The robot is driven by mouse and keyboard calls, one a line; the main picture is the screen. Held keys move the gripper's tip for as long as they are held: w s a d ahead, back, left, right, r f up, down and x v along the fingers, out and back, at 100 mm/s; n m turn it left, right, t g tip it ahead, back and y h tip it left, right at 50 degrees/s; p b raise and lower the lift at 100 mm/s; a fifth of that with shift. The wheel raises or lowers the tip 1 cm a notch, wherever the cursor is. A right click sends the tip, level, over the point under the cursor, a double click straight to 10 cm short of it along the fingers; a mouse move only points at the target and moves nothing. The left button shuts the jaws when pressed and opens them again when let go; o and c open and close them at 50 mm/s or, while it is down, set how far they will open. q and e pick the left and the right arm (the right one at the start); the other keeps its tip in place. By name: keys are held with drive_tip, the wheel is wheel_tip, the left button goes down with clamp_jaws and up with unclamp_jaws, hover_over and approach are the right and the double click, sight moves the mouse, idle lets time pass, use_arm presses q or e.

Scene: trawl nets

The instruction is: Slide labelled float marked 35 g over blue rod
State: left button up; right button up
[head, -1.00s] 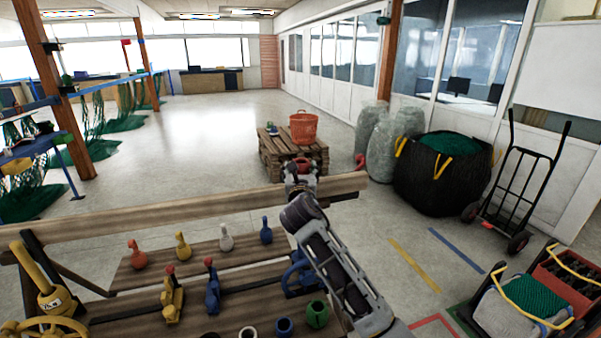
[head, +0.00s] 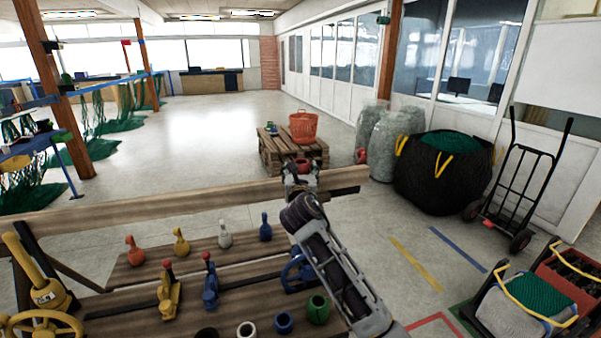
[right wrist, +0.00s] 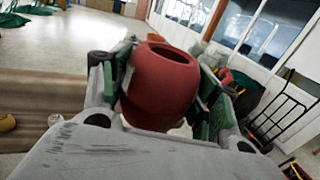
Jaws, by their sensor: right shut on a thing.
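My right gripper (head: 301,168) is shut on a red rounded float (right wrist: 160,84), raised at the far edge of the wooden bench. In the right wrist view the float sits between green-padded fingers, its open hole facing up. A pale patch shows on its left side, but no 35 g marking can be read. A blue upright piece (head: 265,228) stands in the bench's back row, left of my right arm. I cannot tell whether it is the blue rod. My left gripper is not in view.
Red (head: 135,250), yellow (head: 181,241) and white (head: 225,234) pieces stand in the same row. Yellow (head: 168,292) and blue (head: 210,288) lever fittings stand nearer. Open cups, including a green one (head: 318,309), line the front. A wooden rail (head: 150,208) crosses behind.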

drive_tip(key=shift+f+b, duration=0.35)
drive_tip(key=shift+f, duration=2.5)
drive_tip(key=shift+f, duration=0.1)
drive_tip(key=o, duration=1.2)
drive_tip(key=shift+s, duration=0.15)
drive_tip(key=s, duration=1.1)
drive_tip(key=shift+s, duration=0.35)
